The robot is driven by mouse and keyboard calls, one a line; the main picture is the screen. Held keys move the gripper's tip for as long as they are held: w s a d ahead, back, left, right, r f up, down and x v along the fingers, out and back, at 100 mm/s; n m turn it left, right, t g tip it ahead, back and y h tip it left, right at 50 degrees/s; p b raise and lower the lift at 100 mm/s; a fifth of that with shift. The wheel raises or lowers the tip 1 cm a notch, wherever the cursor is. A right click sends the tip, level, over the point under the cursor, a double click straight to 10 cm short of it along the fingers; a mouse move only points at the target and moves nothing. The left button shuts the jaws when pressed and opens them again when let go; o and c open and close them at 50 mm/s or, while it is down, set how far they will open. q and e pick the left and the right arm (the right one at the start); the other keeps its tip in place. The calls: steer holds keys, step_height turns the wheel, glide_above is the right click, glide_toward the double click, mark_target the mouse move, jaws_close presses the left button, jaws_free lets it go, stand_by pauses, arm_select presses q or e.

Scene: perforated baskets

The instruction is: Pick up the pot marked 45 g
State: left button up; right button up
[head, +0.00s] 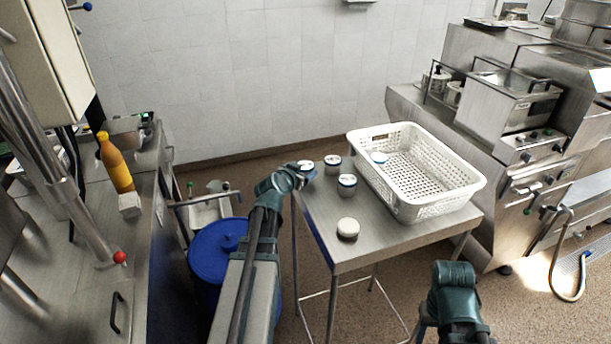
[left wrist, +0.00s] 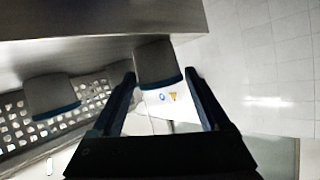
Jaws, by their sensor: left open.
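Several small pots with pale lids stand on the steel table; no 45 g mark is readable. One pot (head: 307,167) is at the table's far left corner, with my left gripper (head: 302,176) right at it. In the left wrist view a grey pot with a blue band (left wrist: 157,62) lies between the tips of the open left gripper (left wrist: 165,85); I cannot tell whether they touch it. The other pots are one behind (head: 332,163), one in the middle (head: 347,187) and one at the front (head: 347,229). My right arm shows at lower right; its fingers do not show.
A white perforated basket (head: 440,208) stands on the right of the table (head: 395,235), with one pot (head: 379,158) inside. A blue barrel (head: 208,262) is left of the table. A counter with an orange bottle (head: 115,165) is at left, steel kitchen machines at right.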

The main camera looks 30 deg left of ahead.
mark_target(308, 165)
arm_select(q)
steer(key=shift+b+x, duration=1.05)
steer(key=shift+x, duration=1.8)
steer(key=shift+s, duration=0.1)
steer(key=c, duration=1)
steer(key=shift+r, duration=0.15)
step_height(308, 165, up, 10)
steer(key=p, duration=1)
